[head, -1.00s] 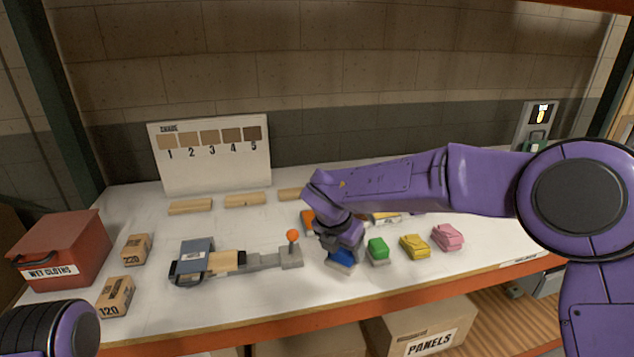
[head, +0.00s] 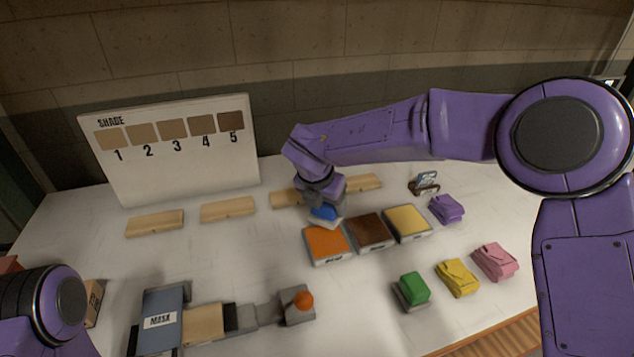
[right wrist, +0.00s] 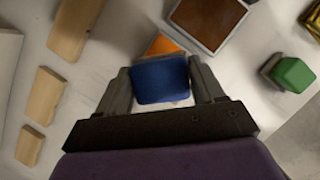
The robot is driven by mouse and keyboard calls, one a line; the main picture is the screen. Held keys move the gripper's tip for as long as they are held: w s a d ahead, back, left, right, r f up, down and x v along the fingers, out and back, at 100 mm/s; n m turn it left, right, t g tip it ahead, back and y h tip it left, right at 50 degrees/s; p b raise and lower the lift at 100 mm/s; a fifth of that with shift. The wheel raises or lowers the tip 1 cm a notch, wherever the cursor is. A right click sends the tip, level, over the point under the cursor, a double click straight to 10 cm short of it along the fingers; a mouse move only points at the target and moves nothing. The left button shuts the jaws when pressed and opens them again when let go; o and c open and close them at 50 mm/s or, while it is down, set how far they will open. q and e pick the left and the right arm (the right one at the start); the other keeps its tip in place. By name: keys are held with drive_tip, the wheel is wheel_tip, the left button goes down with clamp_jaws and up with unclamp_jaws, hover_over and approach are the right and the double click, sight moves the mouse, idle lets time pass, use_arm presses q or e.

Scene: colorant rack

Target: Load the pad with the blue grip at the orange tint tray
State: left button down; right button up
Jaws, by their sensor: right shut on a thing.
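The pad with the blue grip (head: 325,214) is held in my right gripper (head: 324,204), just behind the orange tint tray. In the right wrist view the blue grip (right wrist: 160,80) sits between the two fingers (right wrist: 160,88). The orange tint tray (head: 327,243) lies on the table as the leftmost of three trays. In the right wrist view only a corner of the orange tray (right wrist: 163,45) shows past the blue grip. I cannot tell whether the pad touches the tray.
A brown tray (head: 369,231) and a yellow tray (head: 408,222) stand right of the orange one. Pads with green (head: 413,288), yellow (head: 457,277), pink (head: 494,261) and purple (head: 446,208) grips lie to the right. Wooden strips (head: 228,209) lie behind.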

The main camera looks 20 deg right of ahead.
sight(326, 218)
drive_tip(key=shift+w, duration=0.3)
drive_tip(key=shift+f, duration=0.1)
drive_tip(key=shift+s+f+b, duration=0.2)
drive_tip(key=shift+s+b, duration=0.2)
drive_tip(key=shift+s+f+b, duration=0.25)
drive_tip(key=shift+s+b, duration=0.05)
drive_tip(key=shift+s, duration=0.2)
drive_tip(key=shift+s+f+b, duration=0.2)
drive_tip(key=shift+s+b, duration=0.1)
drive_tip(key=shift+s, duration=0.15)
drive_tip(key=f, duration=0.1)
drive_tip(key=w+f+b, duration=0.1)
drive_tip(key=f, duration=0.1)
drive_tip(key=w+f, duration=0.1)
drive_tip(key=shift+f+b, duration=0.15)
drive_tip(key=shift+b, duration=0.25)
drive_tip(key=shift+s+r, duration=0.35)
drive_tip(key=shift+s, duration=0.2)
drive_tip(key=shift+w+f, duration=0.15)
drive_tip(key=shift+w, duration=0.1)
use_arm(q)
drive_tip(key=f, duration=0.3)
drive_tip(key=shift+s+f, duration=0.2)
drive_tip(key=shift+f, duration=0.05)
drive_tip(key=shift+s, duration=0.1)
use_arm(e)
drive_tip(key=shift+s, duration=0.15)
